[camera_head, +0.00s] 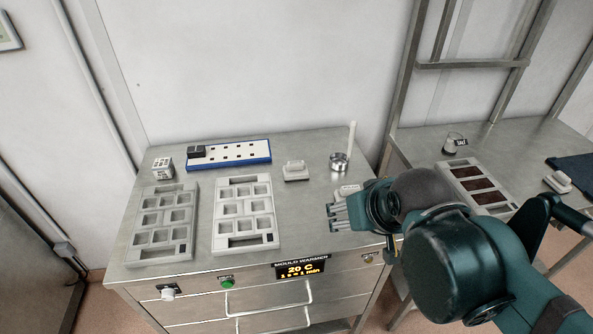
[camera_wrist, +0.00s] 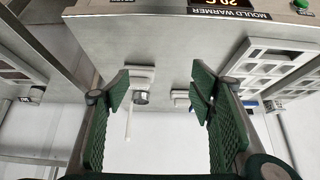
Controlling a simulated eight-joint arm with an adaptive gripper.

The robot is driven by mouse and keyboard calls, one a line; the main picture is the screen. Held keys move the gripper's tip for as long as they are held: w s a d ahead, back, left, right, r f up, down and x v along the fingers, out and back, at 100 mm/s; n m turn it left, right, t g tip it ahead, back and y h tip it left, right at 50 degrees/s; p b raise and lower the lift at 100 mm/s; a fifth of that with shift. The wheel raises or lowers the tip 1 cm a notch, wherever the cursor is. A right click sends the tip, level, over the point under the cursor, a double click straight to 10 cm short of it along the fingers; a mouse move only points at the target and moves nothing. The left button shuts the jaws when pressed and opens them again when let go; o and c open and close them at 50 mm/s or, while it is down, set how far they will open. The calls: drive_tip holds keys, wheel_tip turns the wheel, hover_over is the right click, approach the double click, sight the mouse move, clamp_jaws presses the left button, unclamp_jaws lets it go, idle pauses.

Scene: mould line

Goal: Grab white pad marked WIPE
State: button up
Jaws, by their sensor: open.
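A small white pad (camera_head: 347,190) with dark lettering too small to read lies on the steel worktop, partly hidden behind my gripper in the head view. My gripper (camera_head: 335,216) is above the worktop's right part, just in front of the pad. In the wrist view a white pad (camera_wrist: 144,71) shows beside the left fingertip, partly covered by it. My gripper (camera_wrist: 160,90) is open there, with nothing between its fingers.
A metal cup (camera_head: 339,162) with an upright white handle stands behind the pad. A white handled block (camera_head: 295,172), a blue-edged rack (camera_head: 262,158), a white cube (camera_head: 163,168) and two grey moulds (camera_head: 217,243) (camera_head: 131,256) are left. A filled mould (camera_head: 453,180) lies on the right table.

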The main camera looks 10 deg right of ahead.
drive_tip(key=w+a+r+m+g+p, duration=0.25)
drive_tip(key=w+m+p, duration=0.2)
drive_tip(key=w, duration=0.35)
drive_tip(key=w+a+r+m+g+p, duration=0.1)
drive_tip(key=w+r+m+p, duration=0.3)
drive_tip(key=w+p, duration=0.25)
drive_tip(key=m+g+p, duration=0.4)
drive_tip(key=m+p, duration=0.6)
hover_over(297, 162)
drive_tip(key=shift+f, duration=3.85)
drive_tip(key=shift+f, duration=0.15)
drive_tip(key=shift+a+f, duration=0.1)
drive_tip(key=shift+f, duration=1.1)
